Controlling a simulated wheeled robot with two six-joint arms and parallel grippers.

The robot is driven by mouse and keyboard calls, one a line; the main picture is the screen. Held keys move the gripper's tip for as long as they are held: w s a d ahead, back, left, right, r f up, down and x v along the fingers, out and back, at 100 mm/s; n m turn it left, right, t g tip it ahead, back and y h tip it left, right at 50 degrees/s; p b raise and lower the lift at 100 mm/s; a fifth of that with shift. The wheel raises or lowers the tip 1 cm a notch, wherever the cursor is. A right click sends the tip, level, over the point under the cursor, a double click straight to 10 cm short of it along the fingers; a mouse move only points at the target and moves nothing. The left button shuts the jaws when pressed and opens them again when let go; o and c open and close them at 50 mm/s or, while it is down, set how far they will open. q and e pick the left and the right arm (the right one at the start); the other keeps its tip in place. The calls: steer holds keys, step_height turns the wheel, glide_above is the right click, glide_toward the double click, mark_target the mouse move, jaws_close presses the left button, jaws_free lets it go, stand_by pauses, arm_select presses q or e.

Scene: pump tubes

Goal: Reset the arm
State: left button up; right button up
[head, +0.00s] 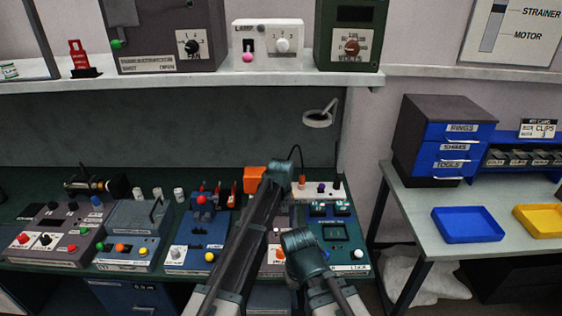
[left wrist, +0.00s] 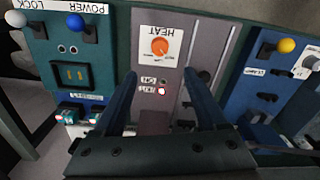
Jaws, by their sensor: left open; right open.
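My left gripper (left wrist: 160,78) is open and empty in the left wrist view. Its two dark fingers point at the grey heater panel (left wrist: 160,90), on both sides of its lit red lamp (left wrist: 161,91) and below the orange HEAT knob (left wrist: 160,46). In the head view the teal end of my left arm (head: 278,171) is at the middle of the bench, and its fingers cannot be made out. My right gripper (head: 304,246) is lower and to the right, in front of the heater panel and the teal panel (head: 338,235). Its fingers are hard to see; nothing shows held.
Several control panels, such as the blue one (head: 197,240), line the bench. An orange block (head: 255,179) stands behind my left arm. A shelf (head: 190,84) with control boxes runs above. The side table at right holds a blue tray (head: 467,225) and a drawer unit (head: 440,140).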

arm_select(q)
steer(key=s+a+m, duration=0.2)
steer(key=s+a, duration=1.5)
steer(key=s, duration=0.5)
steer(key=s+d+f+m+y+b, duration=0.1)
steer(key=s+d+m, duration=0.3)
steer(key=d, duration=0.7)
steer(key=shift+s, duration=0.65)
steer(key=shift+f, duration=0.1)
